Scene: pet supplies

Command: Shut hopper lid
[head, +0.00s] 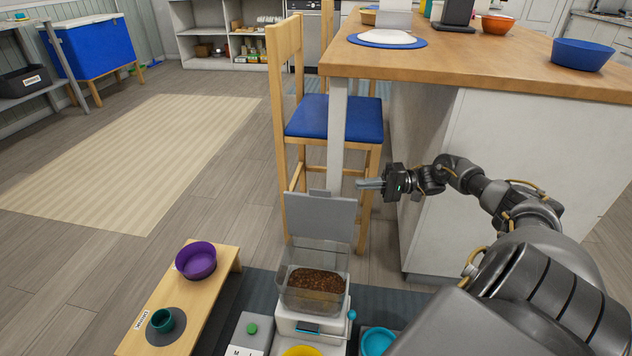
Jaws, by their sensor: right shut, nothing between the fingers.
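The hopper (316,302) is a clear bin with brown kibble in it, on a white dispenser base (312,328) at the lower middle of the head view. Its grey lid (320,216) stands open and upright at the bin's far edge, with a small tab on top. My right gripper (362,184) is shut and empty. It is just right of the lid's upper right corner in the picture, with its fingers pointing left. I cannot tell whether it touches the lid. My left gripper is not in view.
A wooden chair with a blue seat (334,117) stands behind the lid. The wooden-topped island (470,70) is to the right, close to my right arm. A low wooden stand (210,286) with a purple bowl (196,261) is left of the hopper. A teal bowl (377,341) sits right of it.

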